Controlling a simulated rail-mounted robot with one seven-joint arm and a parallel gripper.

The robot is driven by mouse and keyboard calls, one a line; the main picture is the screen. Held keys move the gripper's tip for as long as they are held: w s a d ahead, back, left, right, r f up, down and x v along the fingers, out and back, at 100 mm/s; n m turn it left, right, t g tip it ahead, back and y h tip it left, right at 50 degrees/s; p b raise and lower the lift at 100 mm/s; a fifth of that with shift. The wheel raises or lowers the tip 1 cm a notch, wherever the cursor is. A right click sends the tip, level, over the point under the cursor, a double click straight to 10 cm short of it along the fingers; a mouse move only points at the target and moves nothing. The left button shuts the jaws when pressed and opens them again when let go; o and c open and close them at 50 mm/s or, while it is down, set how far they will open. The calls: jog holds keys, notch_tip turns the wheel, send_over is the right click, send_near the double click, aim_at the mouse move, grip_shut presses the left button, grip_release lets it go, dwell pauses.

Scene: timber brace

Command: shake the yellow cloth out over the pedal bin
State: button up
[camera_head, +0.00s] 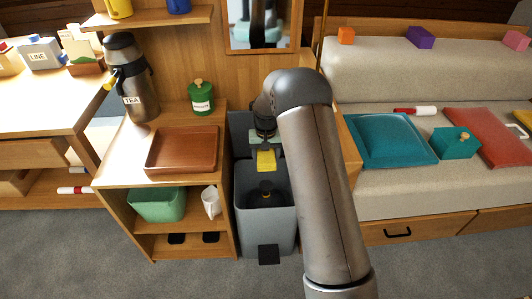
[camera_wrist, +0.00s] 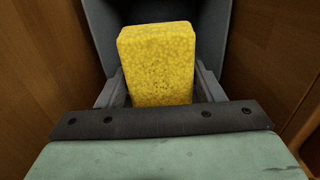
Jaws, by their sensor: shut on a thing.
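The yellow cloth (camera_head: 266,160) hangs below my gripper (camera_head: 265,146), above the open mouth of the grey pedal bin (camera_head: 264,224). In the wrist view the cloth (camera_wrist: 160,62) looks like a thick, speckled block. My gripper (camera_wrist: 161,88) is shut on it, one finger on each side. The bin's lid (camera_head: 241,130) appears to stand raised behind the mouth. The bin's grey inner wall (camera_wrist: 216,30) shows around the cloth in the wrist view. Something dark with an orange spot shows inside the bin in the head view. The cloth hides part of the bin's inside.
The bin stands in a narrow gap between a wooden cabinet (camera_head: 182,230) and the sofa's wooden end (camera_head: 346,157). A brown tray (camera_head: 182,150), a tea flask (camera_head: 134,85) and a green canister (camera_head: 201,97) stand on the cabinet, left of my gripper.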

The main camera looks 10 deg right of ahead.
aim_at(266, 154)
notch_tip(266, 154, down, 4)
jog(key=shift+r+b, duration=0.15)
jog(key=shift+b, duration=0.35)
notch_tip(266, 154, up, 8)
jog(key=p, duration=0.4)
jog(key=shift+f+p, duration=0.25)
jog(key=shift+p, duration=0.15)
notch_tip(266, 154, down, 8)
jog(key=b, duration=0.4)
jog(key=shift+r, duration=0.4)
